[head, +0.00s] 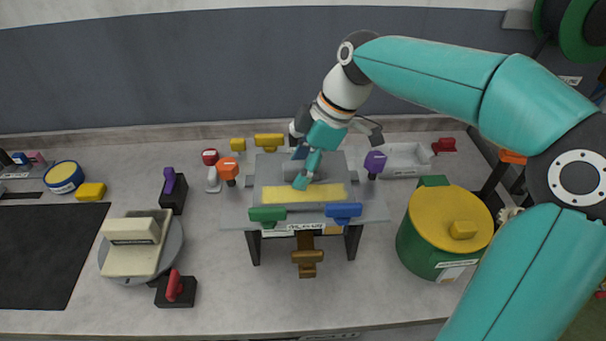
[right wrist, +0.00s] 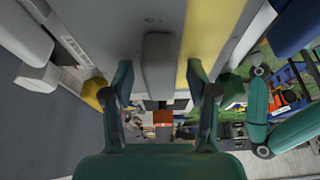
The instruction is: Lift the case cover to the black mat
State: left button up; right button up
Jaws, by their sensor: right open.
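A grey panel with a yellow strip, which looks like the case cover (head: 335,165), lies on a small raised stand in the middle of the bench. My right gripper (head: 304,178) points down over the panel and hides part of it. In the right wrist view, my right gripper (right wrist: 160,75) is open, with a grey block-shaped grip (right wrist: 158,62) between its teal fingers and gaps on both sides. Contact with the panel cannot be made out. The black mat (head: 45,255) lies bare at the far left of the bench. My left gripper is not in view.
Green (head: 268,214), blue (head: 343,211), orange (head: 228,169) and purple (head: 375,162) clamp-like parts surround the panel. A beige case (head: 127,262) sits on a round turntable between stand and mat. A green drum with a yellow lid (head: 440,210) stands at right.

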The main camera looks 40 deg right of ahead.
grip_shut()
jog(key=shift+r, duration=0.2)
dwell(0.4)
